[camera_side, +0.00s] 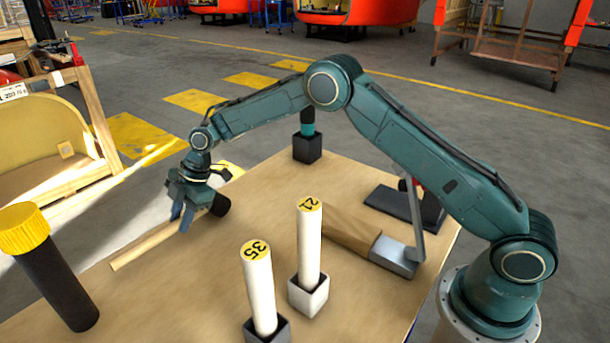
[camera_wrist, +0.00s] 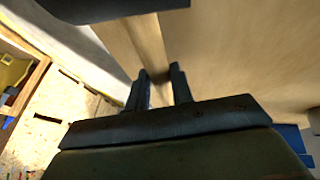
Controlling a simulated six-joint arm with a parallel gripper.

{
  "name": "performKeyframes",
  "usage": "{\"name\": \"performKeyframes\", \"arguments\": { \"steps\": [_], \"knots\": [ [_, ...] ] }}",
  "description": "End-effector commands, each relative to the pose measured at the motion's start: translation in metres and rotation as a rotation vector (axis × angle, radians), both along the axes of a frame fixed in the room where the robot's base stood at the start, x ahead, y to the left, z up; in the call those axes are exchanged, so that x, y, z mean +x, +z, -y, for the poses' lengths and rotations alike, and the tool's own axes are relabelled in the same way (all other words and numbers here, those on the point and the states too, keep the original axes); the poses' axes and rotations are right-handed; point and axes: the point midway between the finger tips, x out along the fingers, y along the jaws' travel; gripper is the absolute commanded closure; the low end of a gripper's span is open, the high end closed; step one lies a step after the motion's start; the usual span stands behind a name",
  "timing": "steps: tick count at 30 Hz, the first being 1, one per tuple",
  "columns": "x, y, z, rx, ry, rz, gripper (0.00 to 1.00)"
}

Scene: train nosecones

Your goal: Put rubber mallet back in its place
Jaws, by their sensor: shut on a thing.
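The rubber mallet has a pale wooden handle (camera_side: 145,246) and a black head (camera_side: 220,204). It lies flat at the left part of the table, with the head toward the back right; I cannot tell whether it touches the tabletop. My gripper (camera_side: 182,217) points down and is shut on the handle, close to the head. In the wrist view the handle (camera_wrist: 150,42) runs between my two fingers (camera_wrist: 161,88), and the black head (camera_wrist: 100,8) is at the top edge, partly cut off.
Two white cylinders, marked 35 (camera_side: 261,290) and 21 (camera_side: 309,245), stand in square holders. A black holder (camera_side: 307,149) with a teal-and-black upright is at the back. A wooden block with a grey metal end (camera_side: 396,255) and a black plate (camera_side: 385,202) lie right. A yellow-capped black cylinder (camera_side: 55,280) stands front left.

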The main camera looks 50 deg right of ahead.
Motion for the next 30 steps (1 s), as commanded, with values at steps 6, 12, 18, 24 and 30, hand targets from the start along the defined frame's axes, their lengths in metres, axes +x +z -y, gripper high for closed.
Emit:
{"name": "performKeyframes", "arguments": {
  "steps": [6, 12, 18, 24, 30],
  "knots": [
    [0.0005, -0.0009, -0.0002, 0.001, 0.001, 0.003, 1.0],
    [0.0005, -0.001, -0.0001, 0.001, 0.001, 0.004, 1.0],
    [0.0004, -0.0011, -0.0001, 0.0, 0.0, 0.002, 0.52],
    [-0.0006, -0.0031, 0.0003, -0.001, 0.0, -0.002, 0.52],
    [-0.0007, 0.0005, 0.0016, 0.0, 0.0, -0.001, 0.52]
  ]
}}
